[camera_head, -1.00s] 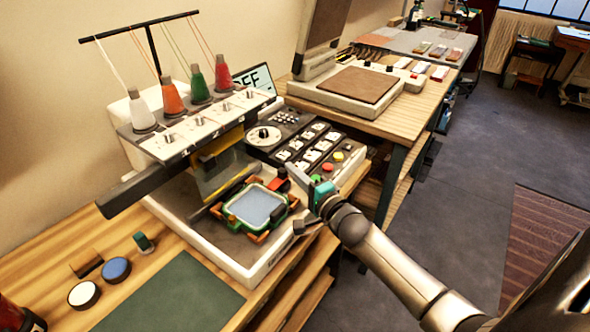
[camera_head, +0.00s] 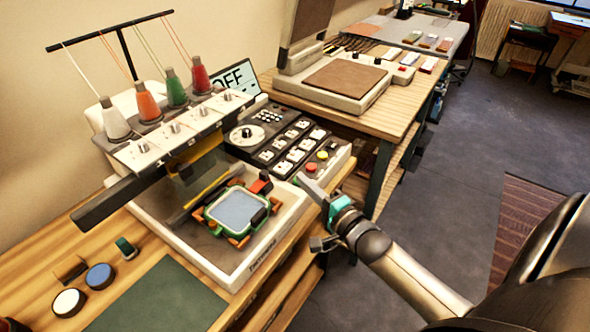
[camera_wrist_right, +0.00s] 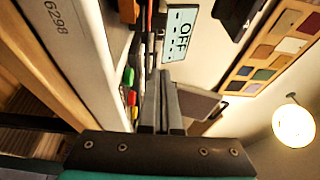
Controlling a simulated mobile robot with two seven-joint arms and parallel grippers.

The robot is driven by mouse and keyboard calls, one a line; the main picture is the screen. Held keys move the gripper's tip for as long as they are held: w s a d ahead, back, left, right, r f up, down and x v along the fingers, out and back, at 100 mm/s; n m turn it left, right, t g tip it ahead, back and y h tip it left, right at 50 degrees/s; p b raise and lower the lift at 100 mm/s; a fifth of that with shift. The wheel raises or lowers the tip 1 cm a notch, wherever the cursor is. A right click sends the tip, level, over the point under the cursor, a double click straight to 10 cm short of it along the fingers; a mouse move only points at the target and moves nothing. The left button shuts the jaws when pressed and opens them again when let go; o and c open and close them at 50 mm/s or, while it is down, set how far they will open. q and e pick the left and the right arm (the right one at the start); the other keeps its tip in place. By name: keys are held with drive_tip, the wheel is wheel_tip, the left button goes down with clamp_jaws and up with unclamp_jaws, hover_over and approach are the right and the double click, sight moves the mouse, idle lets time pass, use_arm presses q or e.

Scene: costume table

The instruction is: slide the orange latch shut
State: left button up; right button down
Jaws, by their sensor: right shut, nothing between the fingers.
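A green-framed hoop (camera_head: 207,222) with a pale blue-grey centre lies in the white machine bed. Small orange pieces (camera_head: 238,242) sit around its corners, and a red-orange block with a black part (camera_head: 262,184) is at its back edge. I cannot tell which orange piece is the latch or how far it is slid. My right gripper (camera_head: 303,181) is shut and empty, to the right of the hoop and apart from it, near the bed's right edge. Its closed fingers also show in the right wrist view (camera_wrist_right: 160,102). My left gripper is not in view.
The embroidery machine's head (camera_head: 170,140) with thread cones overhangs the bed's left side. A control panel (camera_head: 285,145) with buttons and an OFF screen (camera_head: 234,79) stands behind. Discs (camera_head: 99,276) and a green mat (camera_head: 160,302) lie at front left. Open floor is at right.

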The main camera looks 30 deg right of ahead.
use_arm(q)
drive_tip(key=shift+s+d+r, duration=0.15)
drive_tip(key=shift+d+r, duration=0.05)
use_arm(e)
drive_tip(key=shift+s, duration=1.15)
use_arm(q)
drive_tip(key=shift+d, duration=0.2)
